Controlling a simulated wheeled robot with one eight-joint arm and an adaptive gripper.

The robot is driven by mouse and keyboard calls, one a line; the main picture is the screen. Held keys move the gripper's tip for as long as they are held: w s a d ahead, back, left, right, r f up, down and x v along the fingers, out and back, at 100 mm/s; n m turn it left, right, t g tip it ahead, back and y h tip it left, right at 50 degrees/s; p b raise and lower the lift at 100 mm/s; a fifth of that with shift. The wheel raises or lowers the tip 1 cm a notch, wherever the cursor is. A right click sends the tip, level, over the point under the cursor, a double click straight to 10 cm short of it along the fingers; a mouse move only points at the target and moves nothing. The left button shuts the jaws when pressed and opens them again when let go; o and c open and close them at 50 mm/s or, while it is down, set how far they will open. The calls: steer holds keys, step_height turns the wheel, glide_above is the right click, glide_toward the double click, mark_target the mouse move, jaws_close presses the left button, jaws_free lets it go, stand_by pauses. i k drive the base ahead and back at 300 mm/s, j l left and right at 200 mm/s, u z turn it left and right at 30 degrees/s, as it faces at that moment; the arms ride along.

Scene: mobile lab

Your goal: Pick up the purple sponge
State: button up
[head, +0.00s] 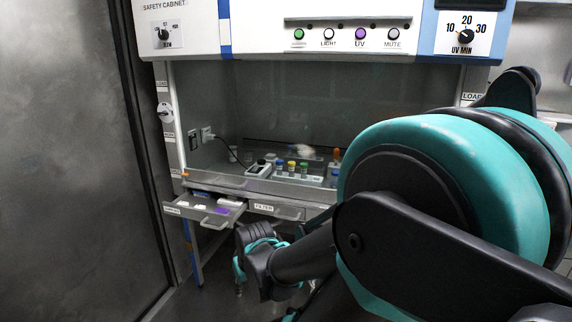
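A small purple patch, which looks like the purple sponge (222,211), lies in an open drawer (183,212) under the safety cabinet. Only a thin part of it shows, beside some white items in the same drawer. My arm reaches from the right foreground down to the lower middle. My gripper (240,287) hangs at the arm's far end, below and to the right of the open drawer, apart from the purple item. Its fingers are small, dark and mostly hidden by the wrist, so I cannot tell whether they are open.
The safety cabinet (270,35) stands ahead. A closed drawer labelled FILTER (290,213) is right of the open one. Racks with coloured-cap vials (292,166) sit on the cabinet's work surface. A grey wall or door (70,150) bounds the left side.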

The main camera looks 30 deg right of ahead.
mark_target(218, 210)
steer(key=i+j+z, duration=0.15)
steer(key=i+z, duration=0.25)
steer(key=i+j+z, duration=0.45)
steer(key=i, duration=0.15)
steer(key=l, duration=0.1)
